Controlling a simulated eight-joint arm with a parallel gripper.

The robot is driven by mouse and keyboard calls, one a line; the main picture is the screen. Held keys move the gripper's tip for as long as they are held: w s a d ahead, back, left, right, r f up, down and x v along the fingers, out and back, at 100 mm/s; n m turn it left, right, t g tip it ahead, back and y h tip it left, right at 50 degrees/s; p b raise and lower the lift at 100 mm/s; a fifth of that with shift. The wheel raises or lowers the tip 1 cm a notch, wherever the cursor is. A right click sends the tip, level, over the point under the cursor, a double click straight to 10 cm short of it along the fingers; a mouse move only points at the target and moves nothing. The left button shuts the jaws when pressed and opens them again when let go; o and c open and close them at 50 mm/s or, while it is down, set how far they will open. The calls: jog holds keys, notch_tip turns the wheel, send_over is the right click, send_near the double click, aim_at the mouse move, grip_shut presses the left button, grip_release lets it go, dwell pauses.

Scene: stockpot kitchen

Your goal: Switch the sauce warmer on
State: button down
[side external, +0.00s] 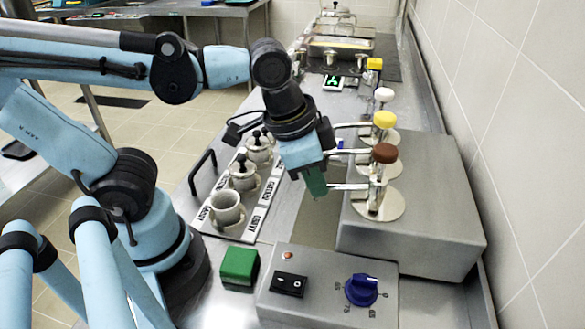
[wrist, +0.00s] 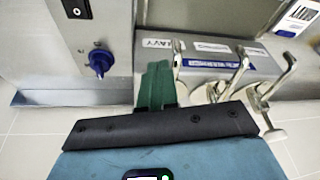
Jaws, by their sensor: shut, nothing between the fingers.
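The sauce warmer's grey control box (side external: 330,258) stands at the front of the counter. It carries a black rocker switch (side external: 289,284), a small reddish lamp (side external: 287,255) and a blue knob (side external: 362,290) with a marked dial. I cannot tell whether the lamp is lit or which way the rocker is set. In the wrist view the switch (wrist: 76,8) is at the upper left, above the blue knob (wrist: 100,60). My gripper (side external: 317,190) is shut and empty, its green fingers pointing down above the counter, behind the control box and touching neither switch nor knob.
A grey dispenser box (side external: 440,205) has several taps with coloured tops, close right of my gripper. A labelled rack (side external: 212,222) of lidded and open pots stands to the left. A green block (side external: 239,266) sits left of the control box. A tiled wall borders the right.

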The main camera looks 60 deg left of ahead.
jog(key=w+a+n+t+y, duration=0.1)
jog(key=w+a+n+t, duration=0.2)
jog(key=a, duration=0.6)
jog(key=shift+w+a+f+n+t, duration=0.2)
jog(key=shift+w+n+t, duration=0.15)
jog(key=shift+n, duration=0.85)
jog(key=s+d+r+n+g, duration=0.2)
jog(key=s+d+n+g, duration=0.2)
jog(key=s+d, duration=0.2)
jog(key=s+d+r+n+g+y, duration=0.1)
jog(key=s+d+r+n+g, duration=0.2)
jog(key=d, duration=0.7)
jog(key=shift+s+r+n+g, duration=0.3)
jog(key=shift+s+n+g, duration=0.55)
jog(key=shift+s, duration=0.8)
